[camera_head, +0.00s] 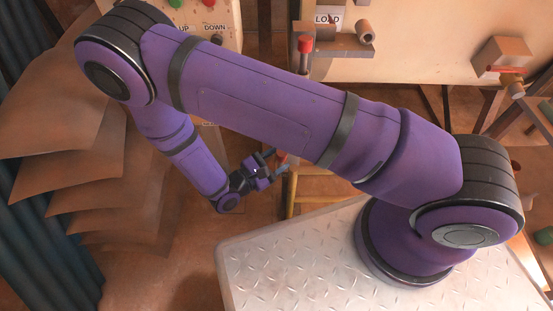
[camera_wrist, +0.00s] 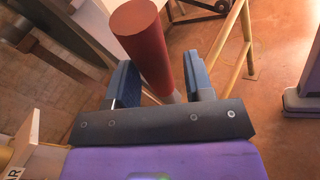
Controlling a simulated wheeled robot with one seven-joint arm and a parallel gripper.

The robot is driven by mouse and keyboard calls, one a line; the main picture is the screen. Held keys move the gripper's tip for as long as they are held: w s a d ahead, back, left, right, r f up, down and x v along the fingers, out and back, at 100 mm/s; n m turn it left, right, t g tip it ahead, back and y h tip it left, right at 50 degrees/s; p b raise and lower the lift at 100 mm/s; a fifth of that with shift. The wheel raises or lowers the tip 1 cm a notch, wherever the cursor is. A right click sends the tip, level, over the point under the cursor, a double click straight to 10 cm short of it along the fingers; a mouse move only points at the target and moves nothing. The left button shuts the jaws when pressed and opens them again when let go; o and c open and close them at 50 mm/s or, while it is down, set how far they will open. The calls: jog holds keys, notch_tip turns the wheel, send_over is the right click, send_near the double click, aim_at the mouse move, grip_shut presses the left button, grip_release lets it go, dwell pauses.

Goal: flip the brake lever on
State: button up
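A lever with a thick red cylindrical grip (camera_wrist: 144,42) and a thin pale rod shows in the wrist view; I take it for the brake lever. My gripper (camera_wrist: 161,66) is open, with one blue-grey finger on each side of the lever. Gaps show between the lever and both fingers. In the head view my gripper (camera_head: 277,163) is small, below my purple arm, beside a small orange-red patch (camera_head: 282,157) that looks like the grip. The lever's base and any brake label are hidden or too small to read.
A control box (camera_head: 208,25) marked UP and DOWN and another red-topped handle (camera_head: 305,45) near a LOAD sign (camera_head: 328,18) stand at the back. A yellow rail frame (camera_wrist: 232,50) is right of the lever. Brown sheets (camera_head: 70,130) hang at the left.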

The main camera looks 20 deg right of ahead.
dwell(0.4)
jog(key=v, duration=1)
jog(key=shift+a, duration=0.3)
jog(key=shift+s, duration=0.15)
jog(key=shift+r, duration=0.1)
jog(key=w+d+r+m+g+y, duration=0.2)
jog(key=d+r+m+g+y, duration=0.15)
jog(key=r, duration=0.55)
jog(key=w+d+r+m+g+y, duration=0.2)
jog(key=d+r+m+y, duration=0.15)
jog(key=r, duration=0.65)
jog(key=w+d+r+m+g+y, duration=0.25)
jog(key=d+r, duration=0.25)
jog(key=r, duration=0.4)
jog(key=s+d+r+m+t+y, duration=0.3)
jog(key=s+d+r, duration=0.3)
jog(key=r, duration=0.3)
jog(key=s+d+r+m+t+y, duration=0.4)
jog(key=s+d+r, duration=0.3)
jog(key=s+r, duration=0.2)
jog(key=shift+s+r+m+t, duration=0.25)
jog(key=shift+m+t, duration=0.05)
jog(key=shift+m, duration=0.15)
